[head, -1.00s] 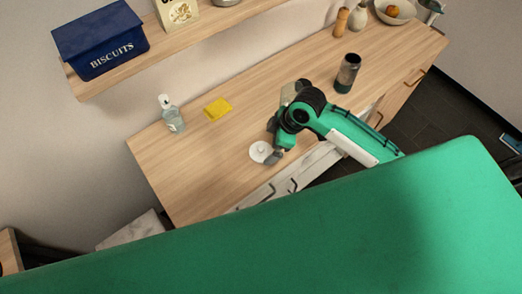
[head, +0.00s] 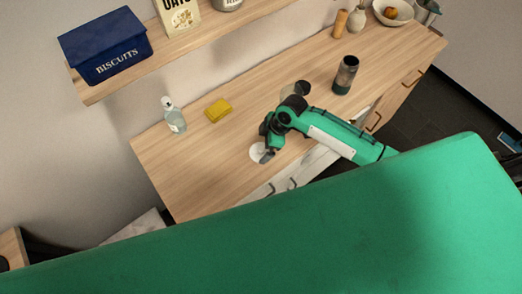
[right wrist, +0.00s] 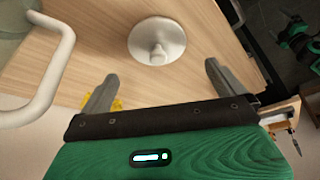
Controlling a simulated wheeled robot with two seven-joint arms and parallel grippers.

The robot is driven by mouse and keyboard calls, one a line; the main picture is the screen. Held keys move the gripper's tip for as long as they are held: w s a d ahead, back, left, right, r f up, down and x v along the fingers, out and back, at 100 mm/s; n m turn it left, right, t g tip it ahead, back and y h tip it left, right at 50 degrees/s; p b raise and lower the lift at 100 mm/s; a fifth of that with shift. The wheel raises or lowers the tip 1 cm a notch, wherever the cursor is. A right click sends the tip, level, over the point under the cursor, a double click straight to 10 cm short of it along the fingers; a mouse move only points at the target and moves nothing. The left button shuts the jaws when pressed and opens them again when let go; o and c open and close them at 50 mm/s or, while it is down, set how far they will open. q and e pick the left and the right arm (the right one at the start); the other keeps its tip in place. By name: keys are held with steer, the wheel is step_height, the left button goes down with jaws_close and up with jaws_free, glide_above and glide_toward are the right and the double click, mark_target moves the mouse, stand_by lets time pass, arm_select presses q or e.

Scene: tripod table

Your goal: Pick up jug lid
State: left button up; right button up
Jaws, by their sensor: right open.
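The jug lid is a round white disc with a raised knob in its middle. It lies on the wooden counter, and in the head view the lid (head: 256,152) is partly covered by my right gripper (head: 268,149). In the right wrist view the lid (right wrist: 157,38) lies beyond the fingertips, roughly centred between them. My right gripper (right wrist: 160,76) is open and empty, with its fingers apart and not touching the lid. A pale jug with a white handle (right wrist: 58,72) shows at the left edge of the right wrist view. My left gripper is not in view.
A yellow sponge (head: 218,110) and a clear bottle (head: 174,116) stand on the counter's left part. A dark cup (head: 345,76) stands to the right. A shelf above holds a blue biscuit tin (head: 105,46).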

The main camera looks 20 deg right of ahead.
mark_target(261, 148)
steer(key=shift+a+f+p, duration=0.1)
steer(key=shift+f+p, duration=0.15)
steer(key=shift+p, duration=0.05)
steer(key=x, duration=0.1)
steer(key=p+x, duration=0.1)
steer(key=x, duration=0.1)
steer(key=shift+d+f+p, duration=0.1)
steer(key=shift+d+p, duration=0.1)
steer(key=shift+p, duration=0.1)
steer(key=shift+a+f, duration=0.2)
steer(key=shift+f, duration=0.45)
steer(key=c, duration=1)
